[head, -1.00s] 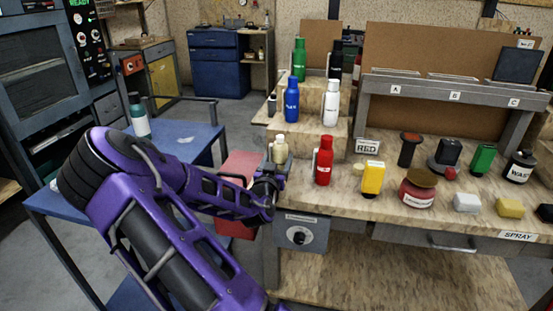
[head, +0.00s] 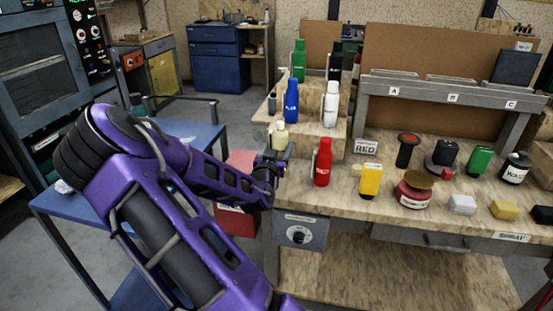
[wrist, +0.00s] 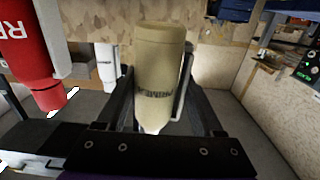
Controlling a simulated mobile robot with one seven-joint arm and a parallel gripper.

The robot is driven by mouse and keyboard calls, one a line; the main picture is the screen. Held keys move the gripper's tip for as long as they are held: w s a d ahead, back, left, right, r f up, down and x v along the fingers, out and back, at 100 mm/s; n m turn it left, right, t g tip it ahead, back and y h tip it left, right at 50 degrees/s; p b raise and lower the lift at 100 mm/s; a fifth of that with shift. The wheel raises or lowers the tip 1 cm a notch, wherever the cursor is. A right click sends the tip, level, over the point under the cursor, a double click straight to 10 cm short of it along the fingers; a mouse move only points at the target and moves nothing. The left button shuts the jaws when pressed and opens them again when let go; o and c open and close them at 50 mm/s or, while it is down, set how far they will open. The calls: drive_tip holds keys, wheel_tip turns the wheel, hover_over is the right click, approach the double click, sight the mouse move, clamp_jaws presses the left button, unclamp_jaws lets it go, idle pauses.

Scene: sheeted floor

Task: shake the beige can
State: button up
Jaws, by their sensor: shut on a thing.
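The beige can (head: 280,137) is held up at the left end of the bench, left of the red bottle (head: 322,163), and looks about upright in the head view. My gripper (head: 272,160) is shut on it, with the fingers around its lower part in the head view. In the wrist view the beige can (wrist: 160,75) stands between the two dark fingers (wrist: 165,112), with dark lettering on its side. The red bottle (wrist: 38,50) is at the left of that view, apart from the can.
A stepped wooden stand behind my gripper bears blue (head: 291,102), white (head: 331,104), green (head: 299,62) and black bottles. A yellow bottle (head: 371,180) and several small items cover the bench's right. A red box (head: 238,207) is below my forearm.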

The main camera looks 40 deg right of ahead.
sight(279, 122)
wheel_tip(279, 122, up, 8)
drive_tip(key=p, duration=0.5)
